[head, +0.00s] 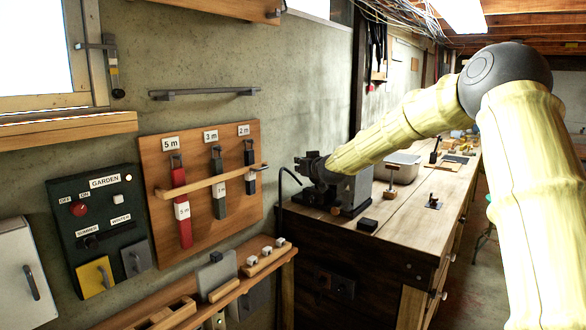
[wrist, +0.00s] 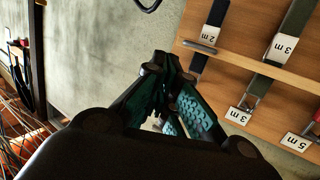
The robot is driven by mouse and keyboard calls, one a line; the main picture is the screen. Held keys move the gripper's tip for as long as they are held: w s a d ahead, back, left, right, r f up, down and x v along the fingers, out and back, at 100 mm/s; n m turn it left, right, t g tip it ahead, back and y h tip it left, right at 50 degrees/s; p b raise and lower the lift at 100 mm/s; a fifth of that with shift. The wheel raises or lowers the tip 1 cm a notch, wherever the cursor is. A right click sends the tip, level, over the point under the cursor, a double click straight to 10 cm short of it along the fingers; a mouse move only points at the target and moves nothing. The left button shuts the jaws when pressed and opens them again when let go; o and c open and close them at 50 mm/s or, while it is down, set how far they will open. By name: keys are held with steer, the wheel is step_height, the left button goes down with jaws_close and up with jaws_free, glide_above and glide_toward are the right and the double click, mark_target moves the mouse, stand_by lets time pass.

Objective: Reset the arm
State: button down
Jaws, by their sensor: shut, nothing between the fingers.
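My arm (head: 395,130), in pale yellow covering with a dark elbow, reaches from the right of the head view toward the wall. My gripper (head: 300,165) is dark and points left, at the near end of the workbench and close to the right edge of the strap board. In the wrist view my gripper (wrist: 172,62) has its fingers together with nothing held. The strap board (wrist: 235,60) shows beyond the fingers in that view. I cannot tell the exact gap between fingertips and board.
The wooden strap board (head: 150,160) holds red, grey and dark straps behind a rail. A dark GARDEN panel (head: 105,225) hangs left of it. A low shelf (head: 185,300) with small items runs below. The workbench (head: 400,215) carries a pale bin (head: 402,167) and small blocks.

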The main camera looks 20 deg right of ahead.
steer(key=s+a+f+g, duration=0.1)
steer(key=s+a+f, duration=0.15)
steer(key=f, duration=0.55)
steer(key=s+a+f+g, duration=0.1)
steer(key=s+a+f, duration=0.15)
steer(key=f, duration=0.45)
steer(key=s+a+f+g, duration=0.1)
steer(key=a+f, duration=0.3)
steer(key=f, duration=0.4)
steer(key=s+a+f+g+y, duration=0.15)
steer(key=s+a+f, duration=0.25)
steer(key=s+f, duration=0.55)
steer(key=s+a+f+g, duration=0.3)
steer(key=s+f, duration=0.4)
steer(key=f, duration=0.6)
steer(key=s+a+f+g, duration=0.2)
steer(key=s+f, duration=0.5)
steer(key=s, duration=0.5)
steer(key=s+a+f+g, duration=0.2)
steer(key=s+f, duration=0.6)
steer(key=s, duration=0.4)
steer(key=s+a+f+g+h, duration=0.1)
steer(key=s+f+g, duration=0.2)
steer(key=s, duration=2.1)
steer(key=shift+s+g, duration=0.2)
steer(key=shift+g, duration=0.45)
steer(key=shift+a+h, duration=0.1)
steer(key=shift+h, duration=0.15)
